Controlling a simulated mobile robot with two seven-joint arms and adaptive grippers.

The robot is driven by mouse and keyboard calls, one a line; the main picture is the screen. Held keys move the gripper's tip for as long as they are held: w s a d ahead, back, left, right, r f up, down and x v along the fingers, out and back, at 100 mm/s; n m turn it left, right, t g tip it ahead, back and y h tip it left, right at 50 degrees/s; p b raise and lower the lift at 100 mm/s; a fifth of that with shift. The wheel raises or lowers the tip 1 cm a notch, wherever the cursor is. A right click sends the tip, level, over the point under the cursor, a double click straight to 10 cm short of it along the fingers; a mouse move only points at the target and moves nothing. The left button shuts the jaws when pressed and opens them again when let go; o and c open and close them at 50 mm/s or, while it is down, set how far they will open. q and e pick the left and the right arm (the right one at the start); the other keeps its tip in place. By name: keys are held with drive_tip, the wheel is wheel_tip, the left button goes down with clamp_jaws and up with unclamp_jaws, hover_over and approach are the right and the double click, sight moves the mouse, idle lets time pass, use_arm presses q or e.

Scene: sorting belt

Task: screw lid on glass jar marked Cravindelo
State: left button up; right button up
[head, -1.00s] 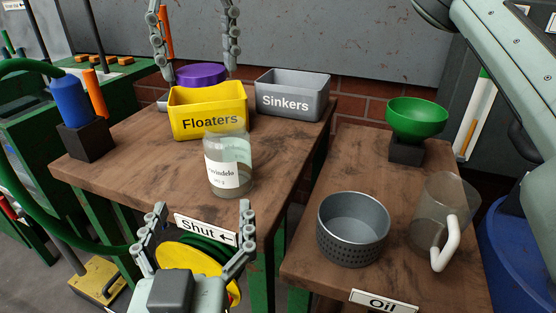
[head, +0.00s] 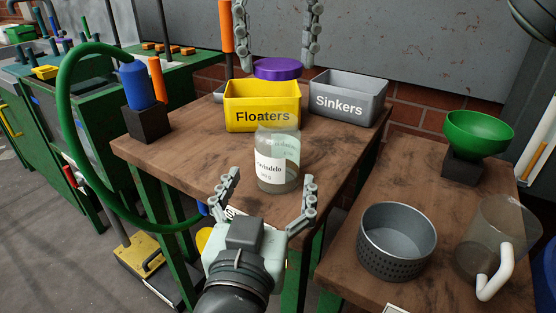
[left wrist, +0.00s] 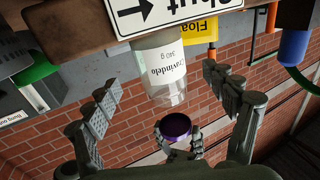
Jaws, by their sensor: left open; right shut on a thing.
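The glass jar marked Cravindelo (head: 278,180) stands upright and lidless on the wooden table; it also shows, inverted, in the left wrist view (left wrist: 160,78). My left gripper (head: 270,180) is open, its fingers spread in front of the jar and pointing at it. Nothing is between its fingertips. The purple lid (head: 278,68) is between the fingers of my right gripper (head: 277,66), which is shut on it, above and behind the yellow bin in the head view. The lid (left wrist: 176,126) and right fingers also show in the left wrist view.
The yellow Floaters bin (head: 262,122) stands behind the jar, with the grey Sinkers bin (head: 347,107) to its right. The right table holds a grey perforated pot (head: 397,262), a green funnel (head: 478,130) and a jug (head: 485,245).

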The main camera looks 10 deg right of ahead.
sight(278, 156)
use_arm(q)
drive_tip(key=x, duration=0.7)
drive_tip(key=shift+w, duration=0.15)
drive_tip(key=c, duration=1.8)
use_arm(e)
drive_tip(key=shift+f, duration=2.5)
drive_tip(key=shift+f, duration=0.9)
drive_tip(key=shift+f, duration=0.55)
